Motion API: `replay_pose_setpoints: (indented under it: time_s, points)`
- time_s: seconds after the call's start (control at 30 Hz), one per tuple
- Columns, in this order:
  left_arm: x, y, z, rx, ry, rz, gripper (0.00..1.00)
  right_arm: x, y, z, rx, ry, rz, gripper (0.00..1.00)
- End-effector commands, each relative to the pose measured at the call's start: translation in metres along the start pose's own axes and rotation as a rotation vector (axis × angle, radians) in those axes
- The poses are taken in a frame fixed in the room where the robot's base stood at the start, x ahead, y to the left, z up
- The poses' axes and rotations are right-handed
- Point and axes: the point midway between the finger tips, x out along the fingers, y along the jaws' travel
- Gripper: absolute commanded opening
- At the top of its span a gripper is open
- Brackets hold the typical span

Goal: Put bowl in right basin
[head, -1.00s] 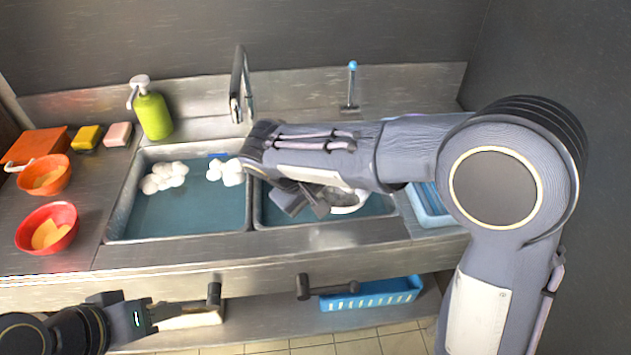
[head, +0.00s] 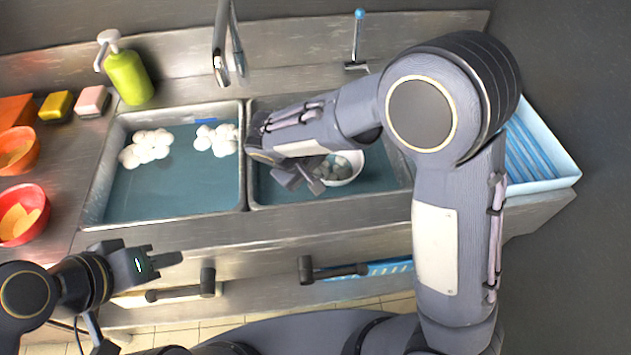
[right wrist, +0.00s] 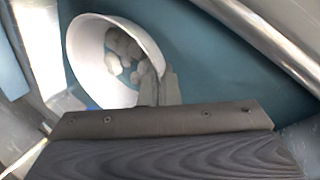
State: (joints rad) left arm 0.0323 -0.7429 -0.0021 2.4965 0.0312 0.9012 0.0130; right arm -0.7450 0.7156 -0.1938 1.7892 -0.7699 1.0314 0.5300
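The white bowl (head: 354,163) is inside the right basin (head: 394,184), tilted, with greyish rounded lumps in it. It also shows in the right wrist view (right wrist: 86,62), its opening facing the camera. My right gripper (head: 305,180) reaches down into the right basin at the bowl's left side. In the right wrist view its fingers (right wrist: 160,90) meet at the bowl's rim and appear shut on it. Whether the bowl touches the basin floor is unclear. My left gripper (head: 158,262) is open and empty in front of the counter.
The left basin (head: 160,199) holds white foam clumps. A faucet (head: 222,50) and a blue-tipped tap (head: 358,40) stand behind. A green soap bottle (head: 128,78), sponges (head: 93,100) and red bowls (head: 40,208) are at left. A blue-white tray (head: 545,150) is at right.

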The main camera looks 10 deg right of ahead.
Motion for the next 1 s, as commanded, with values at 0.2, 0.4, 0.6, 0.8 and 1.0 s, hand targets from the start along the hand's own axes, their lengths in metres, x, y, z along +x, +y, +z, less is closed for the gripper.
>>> replay_pose_setpoints:
  time_s: [0.2,0.4,0.6,0.8,1.0]
  points:
    - [0.000,0.000,0.000,0.000,0.000,0.000,0.36,0.016,-0.008,0.000,-0.001,-0.001,0.002,0.00]
    - [0.000,0.000,0.000,0.000,0.000,0.000,0.36,0.040,-0.020,0.000,-0.001,-0.002,0.002,0.00]
    - [0.000,0.000,0.000,0.000,0.000,0.000,0.36,0.042,-0.021,0.000,0.001,0.001,0.001,0.00]
    - [0.004,-0.002,0.002,0.000,0.000,0.000,0.36,0.045,-0.023,0.000,0.001,0.001,0.001,0.04]
    - [0.003,-0.001,0.001,0.000,0.000,0.000,0.36,0.044,-0.022,0.000,0.001,0.001,0.001,0.24]
